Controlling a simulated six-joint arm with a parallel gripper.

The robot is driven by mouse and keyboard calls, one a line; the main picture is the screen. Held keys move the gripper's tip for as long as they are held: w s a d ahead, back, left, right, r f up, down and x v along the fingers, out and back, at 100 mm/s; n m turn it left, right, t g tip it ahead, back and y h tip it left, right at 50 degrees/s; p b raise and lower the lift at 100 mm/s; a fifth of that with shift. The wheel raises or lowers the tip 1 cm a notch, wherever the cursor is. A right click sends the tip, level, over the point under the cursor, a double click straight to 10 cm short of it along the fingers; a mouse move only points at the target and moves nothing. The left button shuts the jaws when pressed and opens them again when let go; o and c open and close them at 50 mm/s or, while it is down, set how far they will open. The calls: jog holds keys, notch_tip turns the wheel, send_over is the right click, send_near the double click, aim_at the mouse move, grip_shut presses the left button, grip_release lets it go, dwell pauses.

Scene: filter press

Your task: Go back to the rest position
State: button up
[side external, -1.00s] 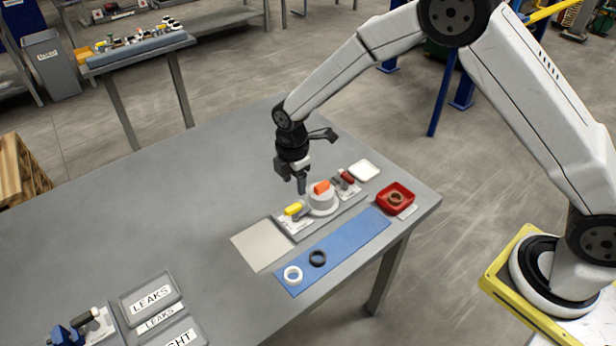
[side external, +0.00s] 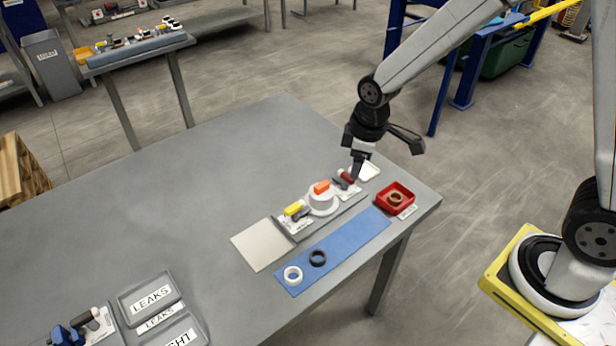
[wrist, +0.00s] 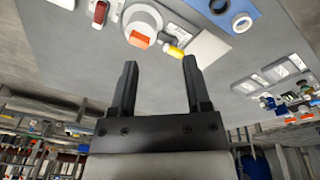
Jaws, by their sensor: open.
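My gripper (side external: 354,172) is above the far right part of the grey table (side external: 200,190), close to the red-handled part in the side view. In the wrist view my gripper (wrist: 158,82) shows two black fingers spread apart with nothing between them. The white round press body (side external: 322,203) with an orange block (side external: 321,187) on top stands on the table. Beside it are a yellow-handled part (side external: 296,208) and a red-handled part (side external: 347,177). The press body (wrist: 144,18) also shows beyond the fingertips in the wrist view.
A blue mat (side external: 340,248) holds a white ring (side external: 293,275) and a black ring (side external: 318,258). A red tray (side external: 395,198) with a brown ring sits near the right edge. A white dish (side external: 369,170) is partly behind my gripper.

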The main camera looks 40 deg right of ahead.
jog(key=s+d+r+m+t, duration=0.1)
jog(key=s+d+m, duration=0.3)
jog(key=s+m, duration=0.3)
jog(key=s, duration=0.3)
jog(key=shift+r+m, duration=0.3)
jog(key=shift+r, duration=0.1)
